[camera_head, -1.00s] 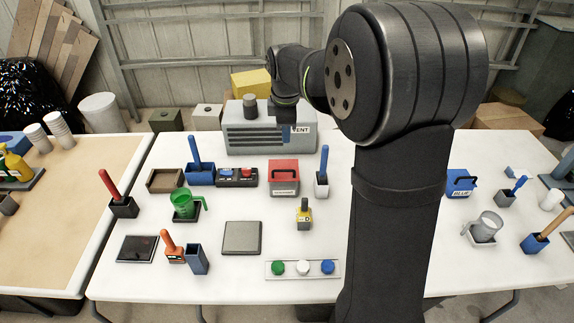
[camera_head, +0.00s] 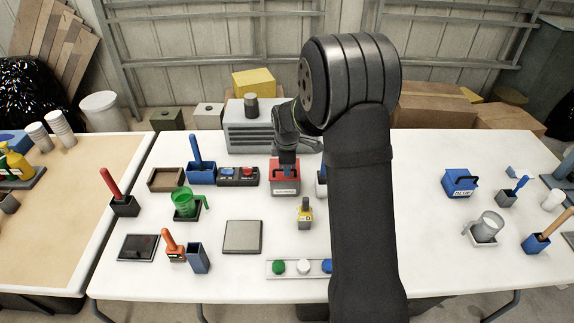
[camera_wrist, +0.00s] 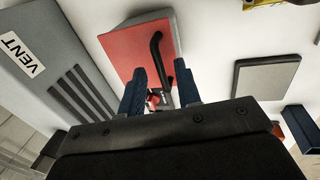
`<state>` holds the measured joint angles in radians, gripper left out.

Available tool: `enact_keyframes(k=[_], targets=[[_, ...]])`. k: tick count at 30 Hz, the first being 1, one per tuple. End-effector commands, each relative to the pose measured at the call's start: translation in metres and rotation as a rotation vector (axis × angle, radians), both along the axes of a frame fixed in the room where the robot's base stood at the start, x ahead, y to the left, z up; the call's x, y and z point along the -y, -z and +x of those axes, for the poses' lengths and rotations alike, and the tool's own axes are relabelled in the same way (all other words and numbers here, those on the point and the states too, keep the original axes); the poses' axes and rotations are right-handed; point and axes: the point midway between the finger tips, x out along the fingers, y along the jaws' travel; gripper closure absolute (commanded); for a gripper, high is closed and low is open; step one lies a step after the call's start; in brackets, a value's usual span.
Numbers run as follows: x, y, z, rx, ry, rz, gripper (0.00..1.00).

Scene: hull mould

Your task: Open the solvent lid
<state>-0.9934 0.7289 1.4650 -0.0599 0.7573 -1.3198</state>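The solvent box (camera_head: 285,188) is a grey box with a red lid and a front label too small to read surely. It stands at the middle of the white table, and its lid looks closed. In the wrist view the red lid (camera_wrist: 130,50) carries a black bar handle (camera_wrist: 157,52). My gripper (camera_wrist: 161,70) is open, its two blue fingers apart with the handle showing between and beyond their tips. In the head view my gripper (camera_head: 287,160) is just above the lid and hides its back part. I cannot tell if the fingers touch the handle.
The grey VENT unit (camera_head: 250,137) stands behind the box. A two-button panel (camera_head: 238,176) is close on its left. A yellow-labelled small block (camera_head: 305,214) stands in front. A blue-handled tool holder on the right is mostly hidden by my arm. A grey plate (camera_head: 243,237) lies front left.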

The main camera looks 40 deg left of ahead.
Motion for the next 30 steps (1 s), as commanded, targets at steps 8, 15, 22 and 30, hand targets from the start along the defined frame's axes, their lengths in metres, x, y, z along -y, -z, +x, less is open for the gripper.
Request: enact_keyframes(k=[8, 15, 22, 30], targets=[[-0.0010, 0.0052, 0.0010, 0.001, 0.000, 0.001, 0.69], [-0.0010, 0.0050, 0.0010, 0.001, 0.000, 0.001, 0.97], [-0.0010, 0.0049, 0.0010, 0.001, 0.000, 0.001, 1.00], [-0.0032, 0.0015, 0.0029, -0.027, 0.001, -0.025, 1.00]])
